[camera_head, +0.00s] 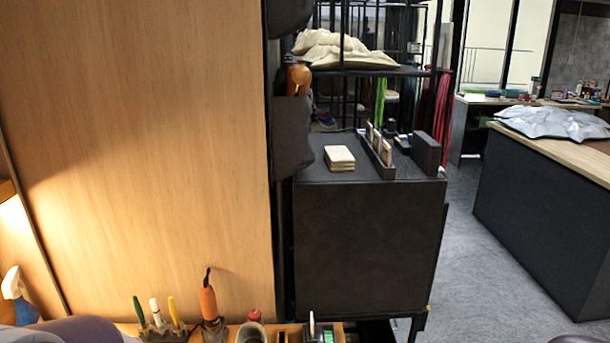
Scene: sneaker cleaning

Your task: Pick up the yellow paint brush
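A thin yellow handle, which looks like the yellow paint brush (173,311), stands upright at the bottom left of the head view. Its lower end is hidden in a small grey holder (163,333). A green-handled tool (139,310) and a white one (156,312) stand beside it on the left. Neither of my grippers can be made out in this view.
An orange tool (208,302) stands just right of the holder, before a tall wooden panel (150,150). A spray bottle (14,289) is at the far left. A black cabinet (365,250) stands to the right, with grey floor (470,270) beyond.

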